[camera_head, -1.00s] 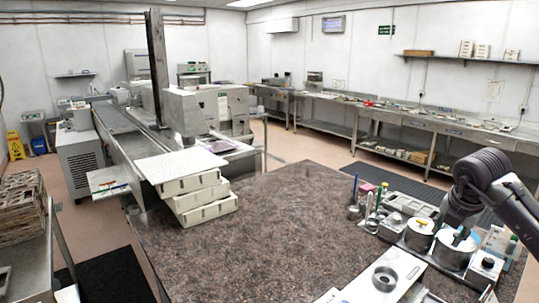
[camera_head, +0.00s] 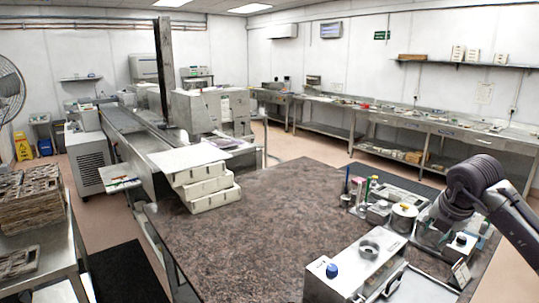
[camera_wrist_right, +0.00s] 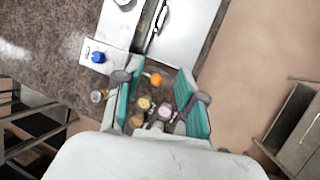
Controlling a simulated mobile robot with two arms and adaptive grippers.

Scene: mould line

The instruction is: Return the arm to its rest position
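My right arm (camera_head: 475,185) comes in from the right edge in the head view. It bends over the instruments at the table's right end, with its lower end hanging down among them. In the right wrist view my right gripper (camera_wrist_right: 158,90) shows two teal-padded fingers standing apart. Small round orange, yellow and pink things show between the fingers. They look farther off, and nothing is clearly gripped. My left arm and gripper are not in view.
The brown speckled table (camera_head: 270,215) is mostly bare in the middle. A white device (camera_head: 340,272) with a blue knob stands at its front right. White stacked trays (camera_head: 208,185) stand at its left corner. A metal cup (camera_head: 403,217) and pens are near the arm.

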